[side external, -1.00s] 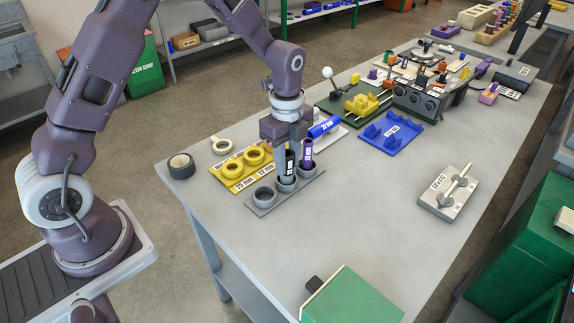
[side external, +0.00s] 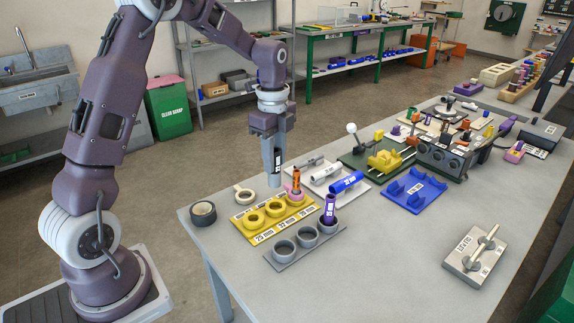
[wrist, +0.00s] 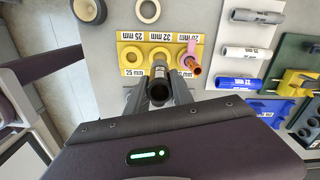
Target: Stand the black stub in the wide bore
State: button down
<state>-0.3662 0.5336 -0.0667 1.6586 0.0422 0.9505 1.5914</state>
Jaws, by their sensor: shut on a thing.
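My gripper (side external: 273,176) is raised above the far-left side of the table, behind the yellow plate. It is shut on the black stub (wrist: 158,92), whose dark round open end shows between the fingers in the wrist view. The yellow plate (side external: 240,226) has three ringed bores with millimetre labels. Its left bore (side external: 255,220) and middle bore (side external: 275,209) are empty. An orange stub (side external: 296,180) with a pink collar stands at the right bore. I cannot tell for sure which bore is widest.
A grey rack (side external: 282,262) with three cups stands in front; a purple stub (side external: 330,208) stands in its right cup, the other two look empty. A black tape roll (side external: 203,213) and a cream ring (side external: 244,194) lie at left. A white tray (side external: 318,180) holds pipes.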

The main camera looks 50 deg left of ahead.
aim_at(275, 187)
jog(key=shift+f, duration=2.8)
jog(key=shift+f, duration=1.55)
jog(key=c, duration=1)
grip_release()
jog(key=shift+c, duration=0.2)
